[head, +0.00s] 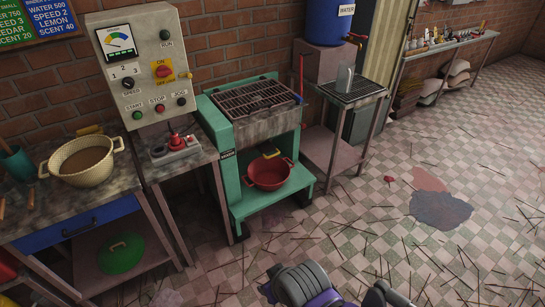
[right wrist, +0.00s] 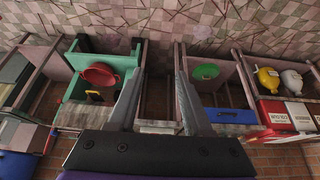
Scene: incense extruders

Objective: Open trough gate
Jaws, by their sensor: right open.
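The green extruder machine (head: 233,130) stands against the brick wall with a slatted metal trough (head: 258,100) on top. A yellow handle (head: 270,151) shows below the trough front, above a red pot (head: 269,174) on the machine's lower shelf. I cannot tell for sure whether this handle belongs to the gate, or how the gate stands. In the right wrist view, which is upside down, the green machine (right wrist: 68,116), red pot (right wrist: 99,74) and yellow handle (right wrist: 95,96) lie left of my fingers. My right gripper (right wrist: 159,62) is open and empty, apart from the machine. My left gripper is out of view.
A bench with a beige colander (head: 82,163) is farther left, with a green lid (head: 121,254) below. A side table (head: 352,91) stands right. The floor (head: 350,230) is strewn with thin sticks.

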